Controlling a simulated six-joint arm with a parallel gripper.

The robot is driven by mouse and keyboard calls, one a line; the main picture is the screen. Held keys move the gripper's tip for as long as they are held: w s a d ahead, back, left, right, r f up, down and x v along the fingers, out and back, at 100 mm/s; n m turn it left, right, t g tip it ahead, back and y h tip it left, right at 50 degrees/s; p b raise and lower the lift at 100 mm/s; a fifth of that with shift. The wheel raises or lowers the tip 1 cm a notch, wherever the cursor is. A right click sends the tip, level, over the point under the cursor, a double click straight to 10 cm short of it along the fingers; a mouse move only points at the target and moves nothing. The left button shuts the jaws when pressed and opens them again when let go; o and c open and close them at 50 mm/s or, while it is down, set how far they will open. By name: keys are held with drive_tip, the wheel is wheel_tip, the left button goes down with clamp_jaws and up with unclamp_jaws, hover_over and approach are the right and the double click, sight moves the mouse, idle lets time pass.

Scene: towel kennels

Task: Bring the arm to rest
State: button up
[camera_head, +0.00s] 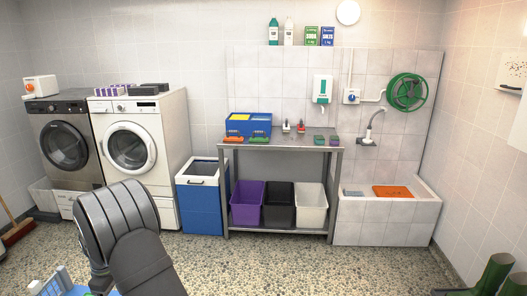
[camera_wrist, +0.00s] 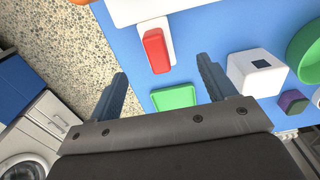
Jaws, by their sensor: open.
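My gripper (camera_wrist: 164,84) shows in the wrist view with its two blue-grey fingers wide apart. Between and beyond the fingers is a blue surface (camera_wrist: 215,30). A green tray-like piece (camera_wrist: 174,98) lies on it, seen between the fingers, and I see nothing gripped. In the head view my dark arm rises at the lower left, in front of the washing machines. The gripper itself cannot be made out there.
On the blue surface are a red-and-white piece (camera_wrist: 156,50), a white block (camera_wrist: 257,73), a small purple-green block (camera_wrist: 292,102) and a green round thing (camera_wrist: 306,55). A steel table (camera_head: 282,144), blue bin (camera_head: 203,197) and washer (camera_head: 134,150) stand behind. Open pebbled floor (camera_head: 270,265) lies centrally.

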wheel_tip(320, 180, up, 11)
drive_tip(key=s, duration=0.1)
drive_tip(key=shift+s+d+f+t, duration=0.15)
drive_tip(key=shift+s+d+t, duration=0.15)
drive_tip(key=shift+s+t, duration=0.1)
drive_tip(key=shift+o, duration=0.4)
drive_tip(key=o, duration=0.4)
drive_tip(key=shift+w+r, duration=0.2)
drive_tip(key=shift+r, duration=0.1)
drive_tip(key=shift+c, duration=0.2)
drive_tip(key=shift+o, duration=0.4)
drive_tip(key=shift+g, duration=0.4)
drive_tip(key=r, duration=0.2)
drive_tip(key=w+r, duration=0.1)
drive_tip(key=r, duration=0.2)
drive_tip(key=shift+w+d, duration=0.1)
drive_tip(key=shift+w, duration=0.1)
wheel_tip(320, 180, down, 10)
drive_tip(key=shift+r, duration=0.25)
wheel_tip(320, 180, up, 10)
